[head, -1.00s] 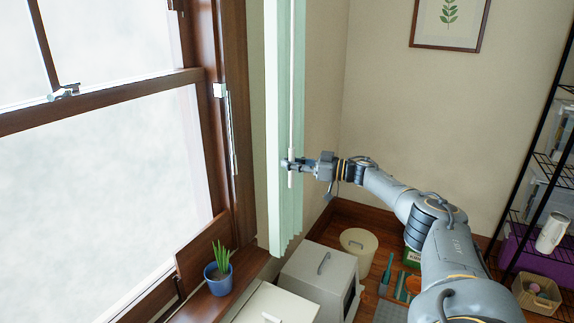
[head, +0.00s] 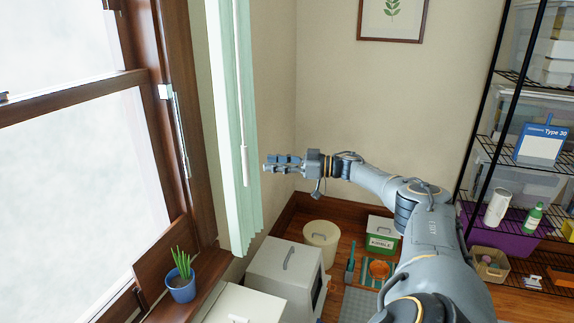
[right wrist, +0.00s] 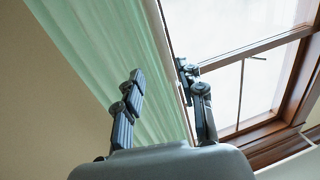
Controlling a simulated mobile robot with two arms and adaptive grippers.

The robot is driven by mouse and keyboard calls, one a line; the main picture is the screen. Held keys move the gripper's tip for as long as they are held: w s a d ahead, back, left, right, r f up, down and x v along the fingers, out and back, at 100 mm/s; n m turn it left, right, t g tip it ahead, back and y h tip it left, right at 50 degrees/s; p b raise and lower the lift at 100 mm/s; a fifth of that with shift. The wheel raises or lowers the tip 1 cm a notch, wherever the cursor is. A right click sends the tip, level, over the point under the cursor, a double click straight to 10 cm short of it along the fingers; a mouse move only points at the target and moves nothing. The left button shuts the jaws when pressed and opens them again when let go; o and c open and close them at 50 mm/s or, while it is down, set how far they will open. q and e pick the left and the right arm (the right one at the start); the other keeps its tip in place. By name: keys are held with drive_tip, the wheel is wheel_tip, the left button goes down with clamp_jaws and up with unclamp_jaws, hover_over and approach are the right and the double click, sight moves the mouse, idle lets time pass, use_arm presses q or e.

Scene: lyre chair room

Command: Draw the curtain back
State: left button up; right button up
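The pale green curtain (head: 223,110) hangs in narrow folds at the right side of the window, clear of the glass. A white wand (head: 243,160) hangs in front of it, near its right edge. My right gripper (head: 266,164) is just right of the wand's lower end, with a small gap between them. In the right wrist view the two fingers (right wrist: 160,72) are spread with nothing gripped, and the curtain (right wrist: 100,50) fills the background behind them. My left gripper is not in view.
A potted plant (head: 181,276) stands on the wooden sill beside the window (head: 70,190). Below are a grey box (head: 283,266), a cream bin (head: 321,238) and a green-and-white container (head: 382,235). A black wire shelf (head: 475,130) stands at right.

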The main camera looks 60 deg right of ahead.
drive_tip(key=shift+v, duration=1.95)
